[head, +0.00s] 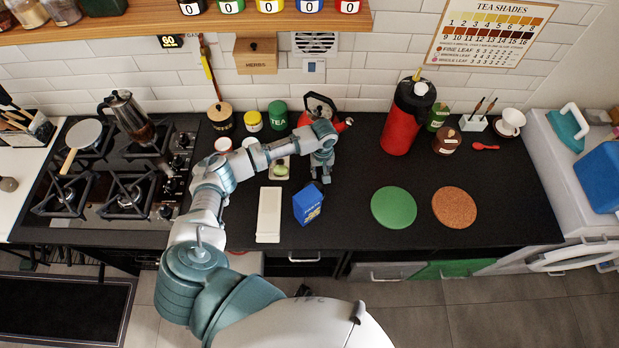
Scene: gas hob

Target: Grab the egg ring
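I cannot make out an egg ring for certain in the head view. My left gripper (321,178) points down over the black worktop, in front of the red kettle (338,123). Its two fingers look apart, and I see nothing between them. A small ring would be hard to see at this size, and the arm hides part of the worktop. My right gripper is not in view.
A blue box (308,205) and a long white dish (269,215) stand in front of the gripper. A small green item (281,170) lies to its left. A red flask (402,122), green disc (394,208) and cork disc (454,207) are to the right. The hob (130,190) is left.

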